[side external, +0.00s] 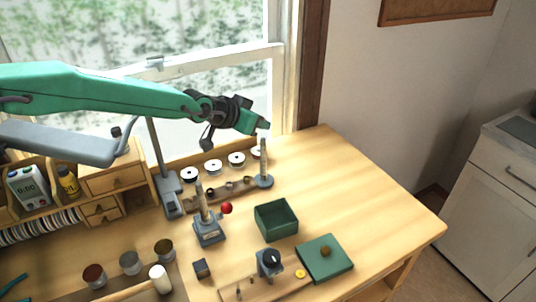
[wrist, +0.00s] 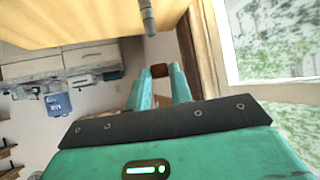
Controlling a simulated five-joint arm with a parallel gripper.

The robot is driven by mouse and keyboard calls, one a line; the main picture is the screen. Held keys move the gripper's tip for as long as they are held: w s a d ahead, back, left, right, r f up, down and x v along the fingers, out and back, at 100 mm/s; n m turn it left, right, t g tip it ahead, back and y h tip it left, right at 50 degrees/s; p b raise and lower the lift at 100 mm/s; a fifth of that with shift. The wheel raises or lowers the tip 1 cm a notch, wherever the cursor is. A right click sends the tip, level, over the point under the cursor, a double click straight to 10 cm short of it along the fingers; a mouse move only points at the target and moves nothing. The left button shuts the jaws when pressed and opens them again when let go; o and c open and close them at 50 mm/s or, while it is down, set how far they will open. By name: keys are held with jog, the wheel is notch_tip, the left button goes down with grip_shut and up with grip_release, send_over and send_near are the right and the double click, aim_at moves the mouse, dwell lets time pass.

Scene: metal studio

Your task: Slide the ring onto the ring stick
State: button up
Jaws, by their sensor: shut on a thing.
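The ring stick (side external: 264,160) stands upright on a round grey base near the back edge of the wooden bench, a tapered rod. Its tip end (wrist: 147,15) also shows at the top of the wrist view, which looks upside down. My gripper (side external: 264,124) is just above the stick's top in the side view, tilted down to the right. I cannot tell whether the ring touches the stick.
A grey post tool (side external: 209,229) with a red knob stands left of the stick. An open green box (side external: 259,229) and its green lid (side external: 340,268) lie in front. Several white spools (side external: 213,167) line the back beside the window. The bench's right side is clear.

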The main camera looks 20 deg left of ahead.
aim_at(262, 141)
jog(key=shift+f, duration=1.15)
jog(key=shift+f, duration=1.65)
dwell(0.6)
jog(key=o, duration=0.9)
jog(key=shift+s+r, duration=0.1)
jog(key=shift+v, duration=3.75)
